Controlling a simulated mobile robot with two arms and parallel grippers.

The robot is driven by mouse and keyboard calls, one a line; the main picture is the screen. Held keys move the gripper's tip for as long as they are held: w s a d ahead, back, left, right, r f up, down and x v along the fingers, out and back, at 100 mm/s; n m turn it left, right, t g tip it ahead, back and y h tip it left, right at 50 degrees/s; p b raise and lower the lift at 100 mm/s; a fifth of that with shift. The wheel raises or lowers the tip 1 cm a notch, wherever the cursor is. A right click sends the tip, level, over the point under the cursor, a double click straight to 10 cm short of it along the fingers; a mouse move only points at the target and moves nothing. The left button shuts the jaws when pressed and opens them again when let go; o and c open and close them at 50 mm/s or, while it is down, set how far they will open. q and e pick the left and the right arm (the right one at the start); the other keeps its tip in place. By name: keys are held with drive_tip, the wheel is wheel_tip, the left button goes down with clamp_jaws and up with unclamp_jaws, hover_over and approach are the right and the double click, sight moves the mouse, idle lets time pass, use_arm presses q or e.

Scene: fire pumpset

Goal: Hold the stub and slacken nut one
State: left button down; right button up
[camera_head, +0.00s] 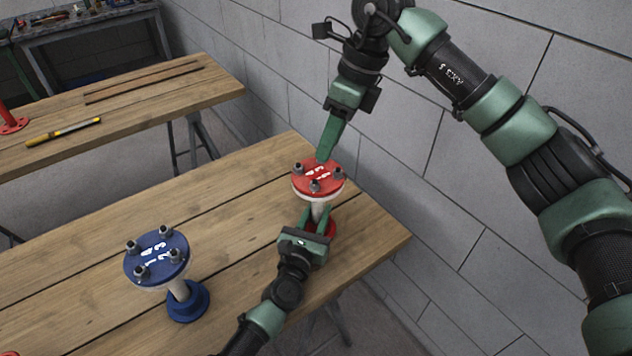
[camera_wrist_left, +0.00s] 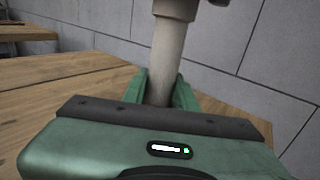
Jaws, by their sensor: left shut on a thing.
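The red flanged stub (camera_head: 320,190) stands upright on the wooden table, with a red top flange carrying several nuts and white numbers, a pale pipe and a red base. My left gripper (camera_head: 316,222) is shut on its pipe below the flange; the pipe (camera_wrist_left: 166,60) also shows between the fingers in the left wrist view. My right gripper (camera_head: 326,152) reaches down from above to the flange's far edge, close to a nut there. Its fingers look like one narrow piece, and whether they touch or grip a nut is hidden. Which nut is number one is too small to tell.
A blue flanged stub (camera_head: 157,258) with several nuts stands to the left on the same table (camera_head: 235,215). A second table behind holds a yellow-handled tool (camera_head: 63,131) and part of a red stub (camera_head: 10,122). A grey block wall (camera_head: 460,150) stands close on the right.

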sight(315, 180)
drive_tip(key=a+f+m+h, duration=0.1)
drive_tip(key=f+m, duration=0.2)
drive_tip(key=m, duration=0.2)
drive_tip(key=f+m+h, duration=0.1)
drive_tip(key=f+m, duration=0.2)
drive_tip(key=m, duration=0.2)
drive_tip(key=a+f+m+h, duration=0.1)
drive_tip(key=f+m, duration=0.2)
drive_tip(key=m, duration=0.2)
drive_tip(key=shift+w+a+m, duration=0.35)
drive_tip(key=shift+m, duration=0.05)
clamp_jaws()
